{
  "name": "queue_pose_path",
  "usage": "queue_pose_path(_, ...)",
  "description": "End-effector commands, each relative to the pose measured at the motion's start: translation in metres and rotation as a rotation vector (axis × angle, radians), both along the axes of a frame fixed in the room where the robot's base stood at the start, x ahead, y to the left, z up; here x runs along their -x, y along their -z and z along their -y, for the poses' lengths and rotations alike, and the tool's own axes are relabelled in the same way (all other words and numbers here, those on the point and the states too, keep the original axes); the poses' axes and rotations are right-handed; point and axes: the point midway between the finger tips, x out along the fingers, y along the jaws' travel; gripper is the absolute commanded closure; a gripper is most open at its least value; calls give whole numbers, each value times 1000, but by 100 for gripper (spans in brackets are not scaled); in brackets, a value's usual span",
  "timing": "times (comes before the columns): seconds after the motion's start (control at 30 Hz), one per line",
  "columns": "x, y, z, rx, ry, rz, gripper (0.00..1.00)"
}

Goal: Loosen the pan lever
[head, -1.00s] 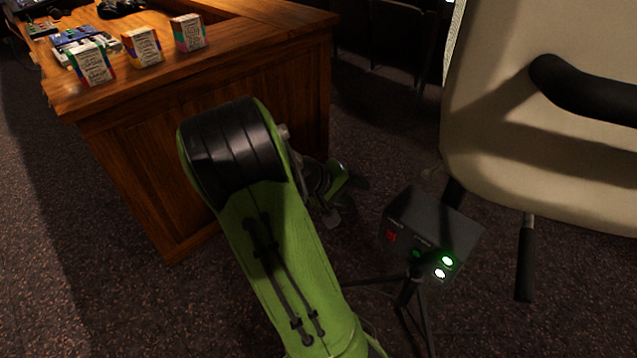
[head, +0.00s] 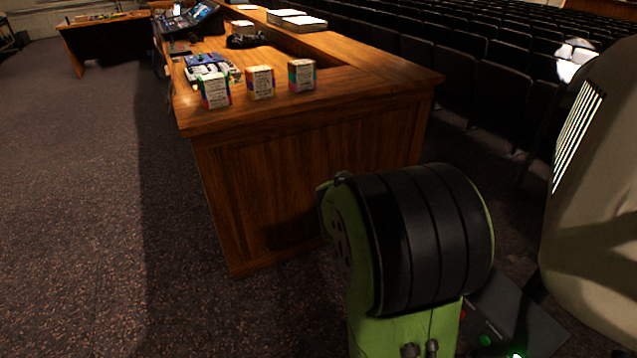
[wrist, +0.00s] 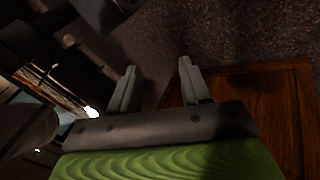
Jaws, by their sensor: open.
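I cannot make out a pan lever in either current view. A dark box with a green light (head: 522,322) shows in part at the lower right of the head view, largely cut off and covered by my arm. My gripper (wrist: 157,70) is in the wrist view, its two grey fingers apart with nothing between them. Dark carpet lies beyond the fingertips, and wood panelling (wrist: 262,105) is at their right. My gripper is hidden in the head view, where my green and black arm fills the lower middle.
A wooden desk (head: 300,175) stands left of and behind my arm, with three small cartons (head: 260,83) on its near end. A large beige form (head: 603,195) rises at the right. Rows of dark seats (head: 480,85) are behind. Carpet (head: 90,200) at the left is clear.

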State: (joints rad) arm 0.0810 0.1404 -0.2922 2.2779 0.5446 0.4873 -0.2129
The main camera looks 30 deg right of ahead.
Motion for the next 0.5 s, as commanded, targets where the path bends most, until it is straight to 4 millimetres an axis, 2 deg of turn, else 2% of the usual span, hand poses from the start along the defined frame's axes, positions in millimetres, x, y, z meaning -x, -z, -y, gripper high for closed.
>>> queue_pose_path(0.17,-1,-2,-2,-6,-4,7,53)
queue_pose_path(0.27,-5,-21,-26,-68,-45,74,53)
queue_pose_path(0.37,-5,-60,-80,-191,-148,194,53)
queue_pose_path(0.4,-1,-77,-105,-241,-205,237,53)
queue_pose_path(0.5,18,-113,-161,-340,-350,317,53)
